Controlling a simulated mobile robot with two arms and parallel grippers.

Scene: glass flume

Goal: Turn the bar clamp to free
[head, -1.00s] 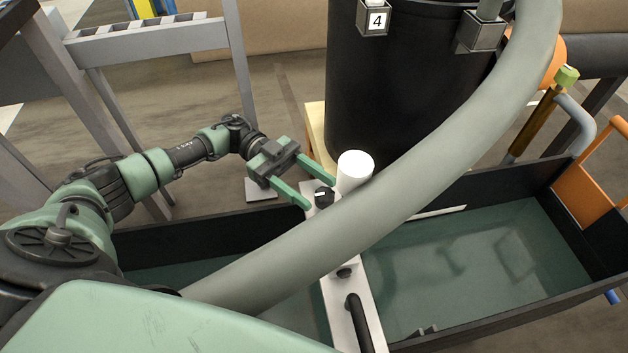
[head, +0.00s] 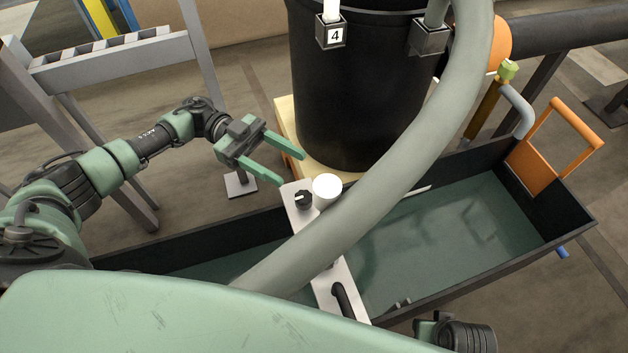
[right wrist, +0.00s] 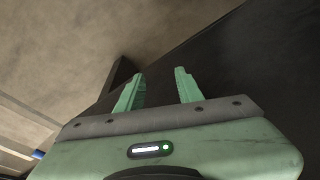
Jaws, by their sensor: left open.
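A white bar (head: 297,219) lies across the flume (head: 560,249). Near its far end is a small black knob (head: 303,199), which I take for the bar clamp; its setting is too small to read. A white cylinder (head: 327,188) stands just right of the knob. My left gripper (head: 293,168) is open and empty, its fingertips beyond the knob and apart from it. My right gripper (right wrist: 160,82) is open and empty in the right wrist view. The thick grey hose hides part of the bar.
The thick grey hose (head: 382,190) arches over the flume. A black barrel (head: 345,100) with a tag reading 4 stands behind it on a pale base. An orange frame (head: 535,165) is at the right end. A grey metal stand (head: 110,62) is at the back left.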

